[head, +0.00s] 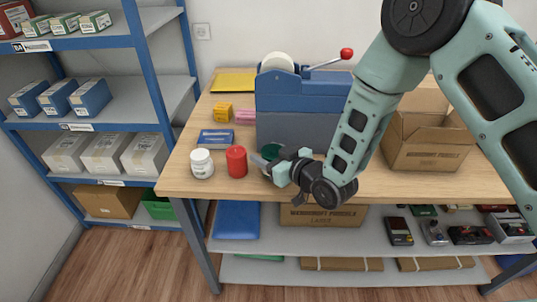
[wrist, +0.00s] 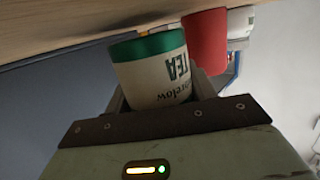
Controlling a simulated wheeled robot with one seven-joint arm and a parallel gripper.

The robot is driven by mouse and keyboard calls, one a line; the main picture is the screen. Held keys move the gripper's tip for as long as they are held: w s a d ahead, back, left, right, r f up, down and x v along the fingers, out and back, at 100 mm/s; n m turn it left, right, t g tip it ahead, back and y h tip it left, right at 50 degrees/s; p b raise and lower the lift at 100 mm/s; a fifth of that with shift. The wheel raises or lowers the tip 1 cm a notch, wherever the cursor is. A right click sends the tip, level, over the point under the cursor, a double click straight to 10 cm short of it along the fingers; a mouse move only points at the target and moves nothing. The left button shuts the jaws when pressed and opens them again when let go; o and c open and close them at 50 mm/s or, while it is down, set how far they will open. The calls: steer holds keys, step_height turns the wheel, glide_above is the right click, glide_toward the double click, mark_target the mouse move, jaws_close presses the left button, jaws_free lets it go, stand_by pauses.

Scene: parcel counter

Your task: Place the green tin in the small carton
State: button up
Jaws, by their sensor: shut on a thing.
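The green tin (head: 271,151) is at the front middle of the counter, partly hidden by my gripper. In the wrist view the tin (wrist: 152,70) shows a green band and a cream label reading TEA, upside down. My gripper (head: 268,164) is shut on the tin; in the wrist view its jaws (wrist: 160,100) are around the tin. I cannot tell whether the tin touches the counter. The open carton (head: 424,155) stands at the right of the counter, flaps up, partly behind my arm; its inside is mostly hidden.
A red can (head: 236,162) and a white jar (head: 202,164) stand left of the tin. A large blue-grey machine (head: 305,105) with a red-knobbed lever stands behind it. Some counter before the carton is clear.

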steer(key=shift+f, duration=0.35)
steer(key=shift+f+b, duration=0.25)
steer(key=shift+b, duration=0.1)
steer(key=o, duration=1.1)
steer(key=shift+c, duration=0.2)
steer(key=shift+r+p, duration=0.2)
steer(key=shift+p, duration=0.3)
